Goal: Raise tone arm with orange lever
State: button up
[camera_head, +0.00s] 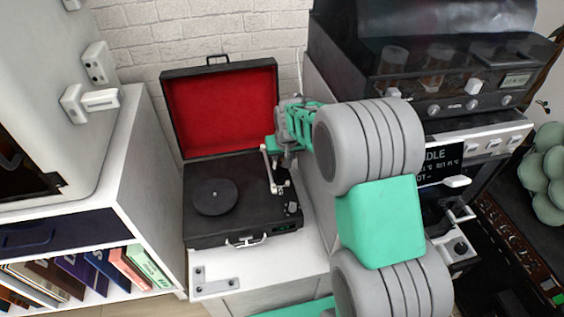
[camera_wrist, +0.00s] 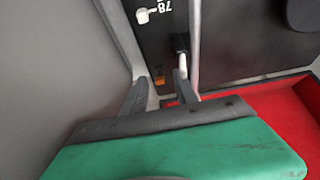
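The black record player (camera_head: 240,238) stands on the white cabinet with its red-lined lid (camera_head: 222,108) open. Its pale tone arm (camera_head: 270,172) lies along the right side of the deck, beside the platter (camera_head: 214,197). The small orange lever (camera_wrist: 159,80) shows in the wrist view on the black deck; in the head view I cannot make it out. My gripper (camera_head: 280,152) is over the rear right of the deck. In the wrist view my gripper (camera_wrist: 163,88) is open, its dark fingers appearing on either side of the lever. I cannot tell whether they touch anything.
A black and steel machine (camera_head: 450,85) stands close to the right of my arm. A white shelf with books (camera_head: 95,270) stands at the left. The brick wall is behind the lid. The front of the cabinet top (camera_head: 262,268) is mostly clear.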

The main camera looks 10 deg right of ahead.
jog(key=shift+w+f, duration=0.25)
jog(key=shift+f, duration=0.4)
jog(key=shift+c, duration=0.5)
grip_shut()
